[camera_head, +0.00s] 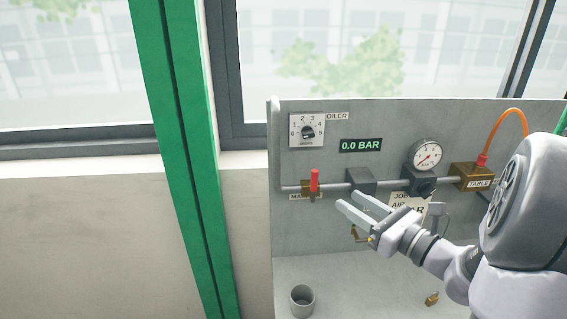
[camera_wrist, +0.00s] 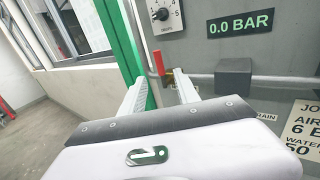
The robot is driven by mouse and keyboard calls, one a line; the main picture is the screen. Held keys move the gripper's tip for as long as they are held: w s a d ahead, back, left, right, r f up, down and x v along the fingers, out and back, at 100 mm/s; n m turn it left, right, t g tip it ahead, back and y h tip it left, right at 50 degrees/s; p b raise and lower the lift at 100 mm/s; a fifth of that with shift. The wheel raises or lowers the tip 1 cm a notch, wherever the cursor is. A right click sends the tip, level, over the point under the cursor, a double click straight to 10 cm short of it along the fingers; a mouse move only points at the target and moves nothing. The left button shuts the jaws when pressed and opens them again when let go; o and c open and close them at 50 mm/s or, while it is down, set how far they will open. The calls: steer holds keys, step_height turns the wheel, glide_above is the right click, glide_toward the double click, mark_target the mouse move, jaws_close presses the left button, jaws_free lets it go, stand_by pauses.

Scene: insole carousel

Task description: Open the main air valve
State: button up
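The main air valve has a brass body (camera_head: 307,187) on the grey pipe at the left of the panel, and its label is partly hidden. Its red lever (camera_head: 315,180) stands upright, across the horizontal pipe. My gripper (camera_head: 345,198) is open and empty, in front of the panel just right of and below the valve in the head view. In the wrist view the red lever (camera_wrist: 158,60) shows beyond the gap between my two spread fingertips (camera_wrist: 160,80). I see no contact between them.
The display (camera_head: 361,146) reads 0.0 BAR. A oiler dial (camera_head: 307,132), a dark block (camera_head: 361,180), a round gauge (camera_head: 426,155) and a brass table fitting (camera_head: 472,176) sit along the panel. A grey cup (camera_head: 302,300) and a small brass piece (camera_head: 432,299) are on the shelf. A green post (camera_head: 187,150) stands left.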

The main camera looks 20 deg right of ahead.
mark_target(313, 183)
steer(key=b+x, duration=0.1)
steer(key=x, duration=1.4)
steer(key=shift+w+a+b, duration=0.2)
steer(key=shift+a+b, duration=0.1)
steer(key=shift+b, duration=0.1)
steer(key=shift+c, duration=0.2)
jaws_close()
